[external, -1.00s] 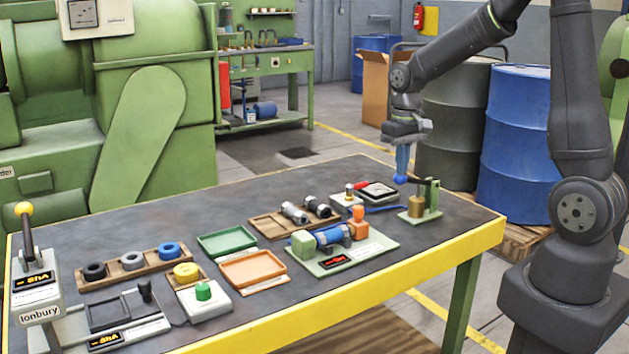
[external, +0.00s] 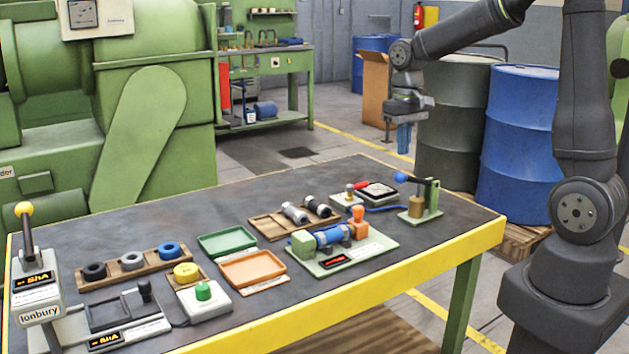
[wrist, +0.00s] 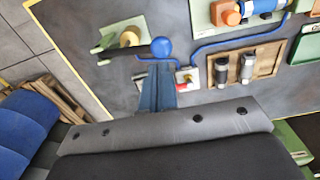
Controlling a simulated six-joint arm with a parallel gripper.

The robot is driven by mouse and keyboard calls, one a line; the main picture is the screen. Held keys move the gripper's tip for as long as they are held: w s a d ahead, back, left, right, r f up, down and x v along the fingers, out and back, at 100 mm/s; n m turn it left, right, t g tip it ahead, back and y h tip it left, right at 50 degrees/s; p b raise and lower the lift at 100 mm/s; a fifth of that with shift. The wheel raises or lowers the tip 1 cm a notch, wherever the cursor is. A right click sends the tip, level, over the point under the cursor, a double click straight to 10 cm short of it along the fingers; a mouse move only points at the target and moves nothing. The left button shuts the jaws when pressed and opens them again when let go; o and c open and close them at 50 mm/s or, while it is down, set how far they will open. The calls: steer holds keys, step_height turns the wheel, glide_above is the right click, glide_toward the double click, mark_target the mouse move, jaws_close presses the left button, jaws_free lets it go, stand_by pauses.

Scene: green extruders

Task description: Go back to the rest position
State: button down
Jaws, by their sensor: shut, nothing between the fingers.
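My gripper (external: 404,138) hangs in the air above the far right part of the table, fingers pointing down. It is shut and empty. In the wrist view its blue fingers (wrist: 157,90) show close together over the table. Below it in the external view is a small lever with a blue ball knob (external: 400,177) on a green base with a brass weight (external: 416,207). The fingers are apart from the knob. In the wrist view the knob (wrist: 161,48) appears just beyond the fingertips.
The table (external: 350,290) holds a green pump fixture (external: 372,250), a green tray (external: 228,242), an orange tray (external: 254,268), a wooden rack with rings (external: 132,262) and a push button (external: 203,291). Blue (external: 520,130) and dark drums (external: 455,120) stand behind the table's right end.

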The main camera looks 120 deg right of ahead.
mark_target(401, 173)
stand_by(0.3)
steer(key=shift+f, duration=2.45)
steer(key=w+a+r+n+t+h, duration=0.1)
steer(key=w+a+r+n, duration=0.25)
steer(key=w+a, duration=0.45)
steer(key=w+a+r+n+h, duration=0.1)
steer(key=w+a+r+n, duration=0.3)
steer(key=a, duration=0.6)
steer(key=a+f+n+t, duration=0.1)
steer(key=a+n+t, duration=0.1)
steer(key=a, duration=0.7)
steer(key=a+f+n+t, duration=0.1)
steer(key=a+n+t, duration=0.1)
steer(key=a, duration=0.7)
steer(key=shift+a+f+n, duration=0.25)
steer(key=shift+a+n, duration=0.05)
steer(key=shift+n, duration=0.55)
